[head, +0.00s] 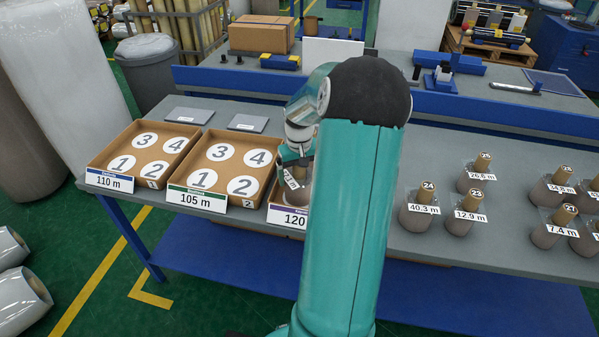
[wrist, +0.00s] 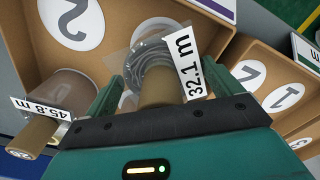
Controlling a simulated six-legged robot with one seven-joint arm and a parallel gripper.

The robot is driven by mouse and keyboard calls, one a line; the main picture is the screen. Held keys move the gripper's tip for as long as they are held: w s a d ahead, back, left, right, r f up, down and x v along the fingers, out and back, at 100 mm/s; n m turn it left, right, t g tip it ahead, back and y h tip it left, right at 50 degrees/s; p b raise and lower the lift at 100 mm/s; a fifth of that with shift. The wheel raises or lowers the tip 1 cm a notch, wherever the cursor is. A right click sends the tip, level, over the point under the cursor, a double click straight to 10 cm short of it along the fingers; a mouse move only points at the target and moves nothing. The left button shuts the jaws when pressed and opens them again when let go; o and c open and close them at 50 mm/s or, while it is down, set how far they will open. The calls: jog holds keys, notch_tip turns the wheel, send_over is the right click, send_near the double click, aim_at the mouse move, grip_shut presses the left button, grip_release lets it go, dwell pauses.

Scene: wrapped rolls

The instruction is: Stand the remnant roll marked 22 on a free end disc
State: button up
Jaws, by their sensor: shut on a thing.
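My gripper (wrist: 145,95) is shut on the brown core of a wrapped roll (wrist: 150,55) labelled 32.1 m. Its number does not show, so I cannot confirm it is 22. The roll is in or just above the third tray (head: 268,214), marked 120 m; whether it touches a disc I cannot tell. Another roll (wrist: 70,88), labelled 45.8 m, stands at the left of that view. In the head view my arm hides most of this tray.
Two trays, 110 m (head: 95,163) and 105 m (head: 180,178), stand to the left with bare numbered discs. Several rolls stand on the table at right, including 24 (head: 416,216), 23 (head: 462,221) and 25 (head: 474,181). A blue rail (head: 480,115) runs behind.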

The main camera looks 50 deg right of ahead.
jog(key=o, duration=0.9)
jog(key=shift+c, duration=0.2)
jog(key=shift+r, duration=0.1)
notch_tip(320, 180, up, 14)
jog(key=shift+f, duration=0.15)
